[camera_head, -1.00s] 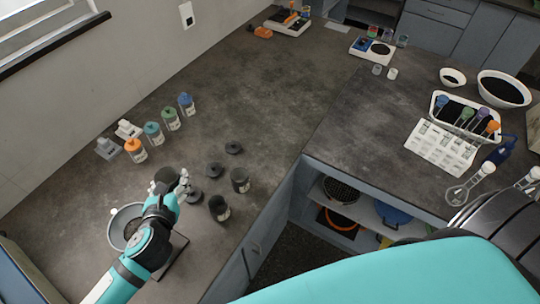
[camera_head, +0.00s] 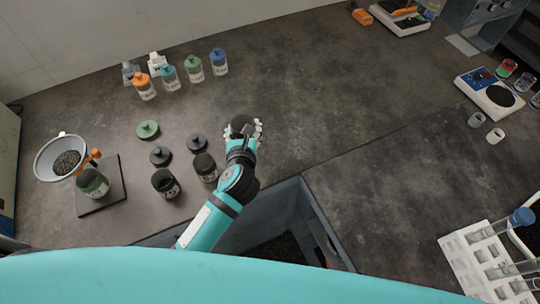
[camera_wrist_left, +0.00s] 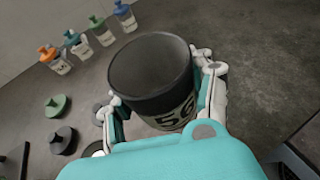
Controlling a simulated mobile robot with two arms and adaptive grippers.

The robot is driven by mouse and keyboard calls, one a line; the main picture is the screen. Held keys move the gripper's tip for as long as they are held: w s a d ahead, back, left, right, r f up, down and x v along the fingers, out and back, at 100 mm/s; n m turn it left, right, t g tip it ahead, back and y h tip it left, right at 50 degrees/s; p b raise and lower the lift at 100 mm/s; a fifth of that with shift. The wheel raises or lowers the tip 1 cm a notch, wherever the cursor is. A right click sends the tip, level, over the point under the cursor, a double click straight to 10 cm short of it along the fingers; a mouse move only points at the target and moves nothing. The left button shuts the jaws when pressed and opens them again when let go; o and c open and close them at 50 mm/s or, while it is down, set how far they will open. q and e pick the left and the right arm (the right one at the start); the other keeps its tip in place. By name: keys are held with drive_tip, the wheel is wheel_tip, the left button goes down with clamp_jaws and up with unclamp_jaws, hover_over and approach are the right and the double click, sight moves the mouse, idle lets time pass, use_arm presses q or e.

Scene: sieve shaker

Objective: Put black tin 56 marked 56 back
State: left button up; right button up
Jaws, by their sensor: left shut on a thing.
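Black tin 56 (camera_head: 241,124) is in my left gripper (camera_head: 243,133), at the right end of the tin group in the head view. In the left wrist view the tin (camera_wrist_left: 152,75) is nearly upright, with "56" on its side and a dark round top. The left gripper's white fingers (camera_wrist_left: 160,88) are shut around its sides. I cannot tell whether its base touches the counter. Two other black tins (camera_head: 165,183) (camera_head: 205,167) stand left of the gripper, with black lids (camera_head: 160,156) (camera_head: 196,143) behind them. My right gripper is out of view.
A green tin (camera_head: 93,185) stands on a dark plate (camera_head: 117,186), beside a sieve bowl (camera_head: 42,160). A green lid (camera_head: 148,130) lies nearby. Several capped bottles (camera_head: 194,68) line the back. The counter (camera_head: 330,100) right of the gripper is clear.

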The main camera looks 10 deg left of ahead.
use_arm(q)
drive_tip(key=f, duration=0.6)
drive_tip(key=shift+s+a+f, duration=0.1)
drive_tip(key=shift+a+f, duration=0.1)
drive_tip(key=shift+a, duration=0.15)
wheel_tip(320, 180, down, 3)
drive_tip(key=shift+d+f+b, duration=0.15)
drive_tip(key=shift+b, duration=0.25)
drive_tip(key=shift+f, duration=0.35)
drive_tip(key=o, duration=1)
drive_tip(key=shift+o, duration=0.9)
drive_tip(key=shift+r, duration=0.4)
drive_tip(key=b+v, duration=0.1)
drive_tip(key=v, duration=0.9)
drive_tip(key=shift+s+b, duration=0.35)
drive_tip(key=shift+s, duration=0.05)
drive_tip(key=shift+s+d+r, duration=0.15)
drive_tip(key=shift+s+r, duration=0.15)
drive_tip(key=shift+s, duration=0.2)
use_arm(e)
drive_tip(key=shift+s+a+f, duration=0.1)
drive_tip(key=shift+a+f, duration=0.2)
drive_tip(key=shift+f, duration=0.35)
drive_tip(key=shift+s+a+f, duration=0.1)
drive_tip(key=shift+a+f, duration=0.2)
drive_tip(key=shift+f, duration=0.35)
